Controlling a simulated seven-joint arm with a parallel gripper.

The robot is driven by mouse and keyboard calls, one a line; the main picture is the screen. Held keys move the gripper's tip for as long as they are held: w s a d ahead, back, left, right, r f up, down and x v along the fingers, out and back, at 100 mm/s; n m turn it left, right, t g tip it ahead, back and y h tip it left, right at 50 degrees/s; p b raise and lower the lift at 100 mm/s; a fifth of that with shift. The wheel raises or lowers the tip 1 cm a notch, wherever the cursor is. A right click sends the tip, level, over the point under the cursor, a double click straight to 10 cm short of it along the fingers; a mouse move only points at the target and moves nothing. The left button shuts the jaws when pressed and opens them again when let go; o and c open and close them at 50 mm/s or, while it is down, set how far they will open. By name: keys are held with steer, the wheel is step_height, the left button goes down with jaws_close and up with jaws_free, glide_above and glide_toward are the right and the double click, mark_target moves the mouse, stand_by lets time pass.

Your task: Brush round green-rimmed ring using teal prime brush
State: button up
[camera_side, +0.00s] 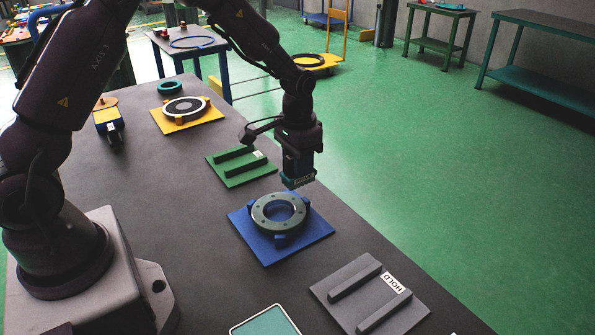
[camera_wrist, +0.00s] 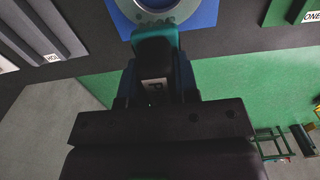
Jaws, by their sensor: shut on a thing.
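The round ring with a greenish rim (camera_side: 264,215) lies flat on a blue plate (camera_side: 268,250), between small blue blocks. In the wrist view the ring (camera_wrist: 150,14) is cut off by the top edge. My gripper (camera_side: 298,160) is shut on the teal brush (camera_side: 298,183) and holds it bristles down, above the ring's far side. In the wrist view the brush (camera_wrist: 172,38) sits between the fingers, with a "P" label below it, and overlaps the ring's near edge. I cannot tell whether the bristles touch the ring.
A green rack (camera_side: 235,178) with two bars lies behind the blue plate; a grey rack (camera_side: 345,282) marked "HOLD" lies in front. A yellow plate (camera_side: 205,117) with another ring stands farther back, near a teal ring (camera_side: 170,87). A teal tray (camera_side: 265,322) is at the bottom edge.

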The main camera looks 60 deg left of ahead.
steer(key=shift+r, duration=1)
